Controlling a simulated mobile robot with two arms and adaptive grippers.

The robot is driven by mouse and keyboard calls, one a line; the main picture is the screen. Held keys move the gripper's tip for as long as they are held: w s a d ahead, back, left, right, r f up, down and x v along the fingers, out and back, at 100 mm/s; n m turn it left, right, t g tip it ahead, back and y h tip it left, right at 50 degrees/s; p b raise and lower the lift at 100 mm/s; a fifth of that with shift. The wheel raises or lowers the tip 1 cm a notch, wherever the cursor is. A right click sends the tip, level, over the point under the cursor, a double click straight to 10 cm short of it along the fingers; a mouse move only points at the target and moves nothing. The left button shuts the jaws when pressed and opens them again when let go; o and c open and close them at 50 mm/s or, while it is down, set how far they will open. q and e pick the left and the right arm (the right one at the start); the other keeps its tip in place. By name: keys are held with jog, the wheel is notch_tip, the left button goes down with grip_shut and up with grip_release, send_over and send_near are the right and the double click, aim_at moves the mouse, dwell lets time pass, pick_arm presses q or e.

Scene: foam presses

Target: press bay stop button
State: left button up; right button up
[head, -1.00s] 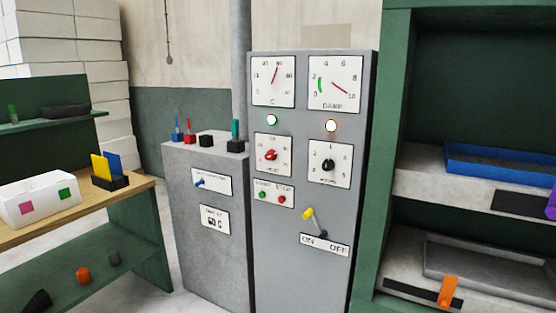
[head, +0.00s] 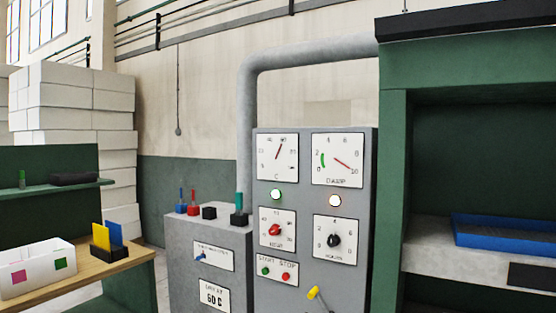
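The grey control cabinet (head: 311,208) stands in the middle of the head view. A small panel on it, labelled START and STOP, carries a green button (head: 265,271) on the left and a red stop button (head: 286,277) on the right. Nothing covers either button. Neither of my grippers shows in the view.
A yellow-tipped lever (head: 314,293) is just below the panel. Dials and a red knob (head: 275,230) sit above it. A lower grey cabinet (head: 180,258) stands left, a wooden bench (head: 125,273) further left, and a green press frame (head: 391,190) right.

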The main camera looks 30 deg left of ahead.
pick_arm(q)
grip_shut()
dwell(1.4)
